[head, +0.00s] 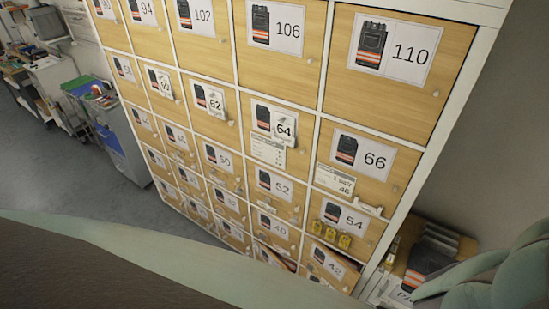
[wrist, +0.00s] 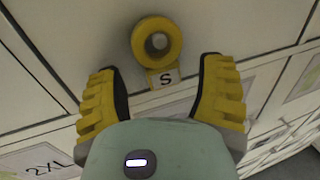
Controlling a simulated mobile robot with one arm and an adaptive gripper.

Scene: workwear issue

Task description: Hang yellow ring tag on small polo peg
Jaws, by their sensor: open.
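A yellow ring tag (wrist: 171,35) with a small label marked "S" (wrist: 165,79) is at the top middle of the wrist view, against a pale panel. A round grey shape fills its centre; I cannot tell whether this is a peg end. My gripper (wrist: 160,72) is open, its ribbed yellow fingers left and right of the label with gaps on both sides. The ring lies just beyond the fingertips. I cannot make out a small polo peg in either view.
A cabinet of numbered wooden doors (head: 390,88) fills much of the head view. Several yellow tags (head: 331,235) hang near the door marked 54. Folded dark workwear (head: 431,262) lies at lower right. The floor (head: 60,165) is clear at left.

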